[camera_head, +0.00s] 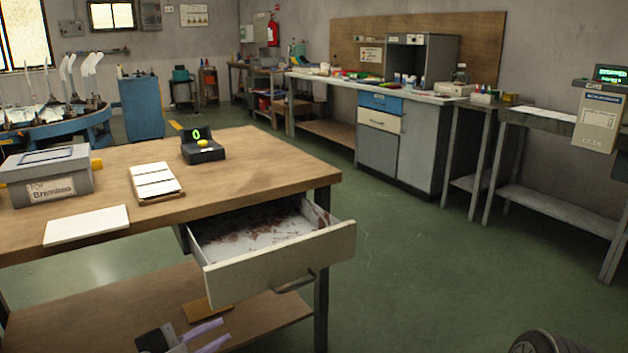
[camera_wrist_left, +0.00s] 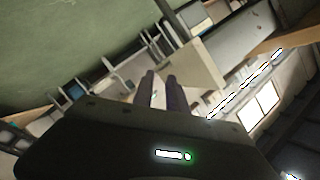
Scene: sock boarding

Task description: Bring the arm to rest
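My left gripper (camera_head: 225,329) is low at the bottom of the head view, in front of the wooden table's lower shelf and below the open drawer. Its two fingers point right, slightly apart, with nothing seen between them. In the left wrist view the fingers (camera_wrist_left: 161,76) also show a narrow gap and hold nothing. That view is strongly tilted. My right gripper is out of view. A dark rounded part at the bottom right edge of the head view is cut off, and I cannot tell what it is.
The wooden table (camera_head: 255,160) has its drawer (camera_head: 285,262) pulled out, with reddish-brown scraps inside. On top are a grey box (camera_head: 48,178), a white card (camera_head: 87,225), a white-topped pad (camera_head: 155,180) and a small display device (camera_head: 203,148). Green floor (camera_head: 420,260) is free to the right.

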